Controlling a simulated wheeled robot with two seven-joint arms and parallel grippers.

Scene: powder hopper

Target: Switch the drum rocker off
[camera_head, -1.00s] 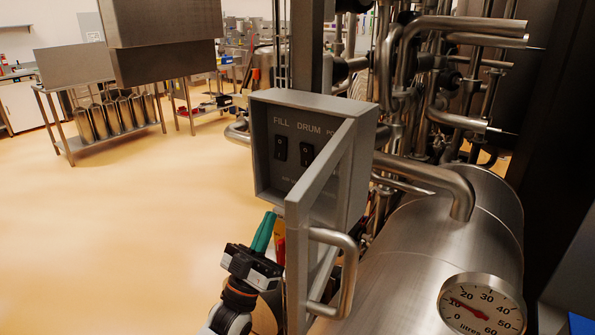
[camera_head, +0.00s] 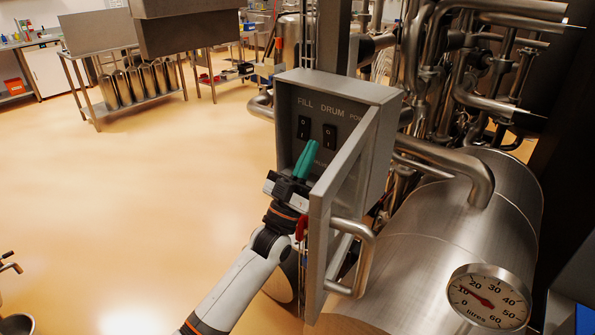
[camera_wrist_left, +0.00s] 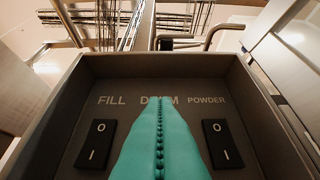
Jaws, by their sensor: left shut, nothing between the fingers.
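The drum rocker (camera_head: 329,136) is a black switch under the word DRUM inside an open grey control box (camera_head: 345,88). Its O and I marks are too small to read its setting in the head view. My left gripper (camera_head: 313,147) has green fingers, shut and empty, pointing into the box just below and left of the drum rocker. Contact cannot be told. In the left wrist view the green fingers (camera_wrist_left: 160,125) cover the drum rocker and part of its label. The fill rocker (camera_head: 304,127) is to the left; the powder rocker (camera_wrist_left: 222,143) is to the right. My right gripper is out of view.
The box's open door (camera_head: 345,190) with its bent metal handle (camera_head: 368,245) stands close right of my left gripper. A steel tank with a litres gauge (camera_head: 488,298) and pipes fill the right.

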